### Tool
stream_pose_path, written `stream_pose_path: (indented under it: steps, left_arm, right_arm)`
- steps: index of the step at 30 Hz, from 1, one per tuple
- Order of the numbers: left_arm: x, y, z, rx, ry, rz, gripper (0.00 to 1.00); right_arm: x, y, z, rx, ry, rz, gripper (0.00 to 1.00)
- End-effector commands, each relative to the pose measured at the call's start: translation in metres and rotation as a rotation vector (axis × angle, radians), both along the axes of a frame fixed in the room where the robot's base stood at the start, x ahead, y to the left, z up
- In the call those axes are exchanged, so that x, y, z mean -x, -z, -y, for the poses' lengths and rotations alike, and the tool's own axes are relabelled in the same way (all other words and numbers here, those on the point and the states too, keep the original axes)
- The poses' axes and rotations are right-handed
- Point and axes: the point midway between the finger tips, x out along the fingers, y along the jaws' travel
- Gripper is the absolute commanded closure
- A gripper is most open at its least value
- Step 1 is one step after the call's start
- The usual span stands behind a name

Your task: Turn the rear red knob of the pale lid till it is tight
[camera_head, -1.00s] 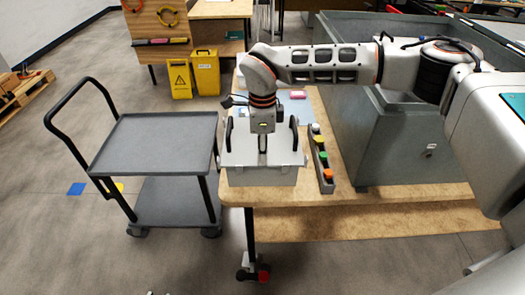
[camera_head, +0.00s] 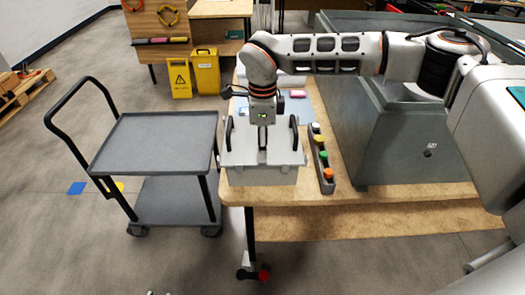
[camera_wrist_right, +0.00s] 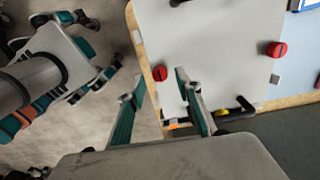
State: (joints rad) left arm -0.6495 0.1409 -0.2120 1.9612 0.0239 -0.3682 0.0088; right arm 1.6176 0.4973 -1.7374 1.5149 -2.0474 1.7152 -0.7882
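The pale lid (camera_head: 245,150) sits on a grey box (camera_head: 262,175) at the table's near end. In the right wrist view the lid (camera_wrist_right: 215,50) carries two red knobs. The near red knob (camera_wrist_right: 159,73) shows between my right fingertips; the far red knob (camera_wrist_right: 276,50) stands clear to the right. My right gripper (camera_head: 263,147) is over the lid between its black handles and is open; it also shows in the wrist view (camera_wrist_right: 160,77). Contact with the knob cannot be told. The knobs are not discernible in the head view. My left gripper (camera_wrist_right: 106,44) appears open, away from the lid.
A strip of coloured buttons (camera_head: 321,158) lies right of the box. A large grey cabinet (camera_head: 400,150) stands further right. A grey cart (camera_head: 155,140) stands left of the table. A blue mat (camera_head: 300,108) lies behind the box.

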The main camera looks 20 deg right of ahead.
Motion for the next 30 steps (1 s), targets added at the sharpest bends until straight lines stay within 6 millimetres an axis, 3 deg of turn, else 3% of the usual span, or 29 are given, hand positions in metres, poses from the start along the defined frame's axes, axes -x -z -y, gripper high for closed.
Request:
stream_pose_path:
  steps: [9, 15, 30]
  left_arm:
    - [-0.001, -0.001, 0.001, 0.001, 0.000, 0.002, 0.74]
    - [-0.001, -0.001, 0.001, 0.002, -0.001, 0.001, 0.74]
    - [-0.001, -0.001, 0.001, 0.003, -0.001, 0.002, 0.74]
  right_arm:
    - [-0.001, -0.066, 0.000, 0.001, 0.000, 0.005, 0.66]
    - [0.000, -0.091, 0.000, 0.001, 0.000, 0.002, 0.66]
    - [0.002, -0.094, -0.005, -0.012, -0.005, -0.007, 0.66]
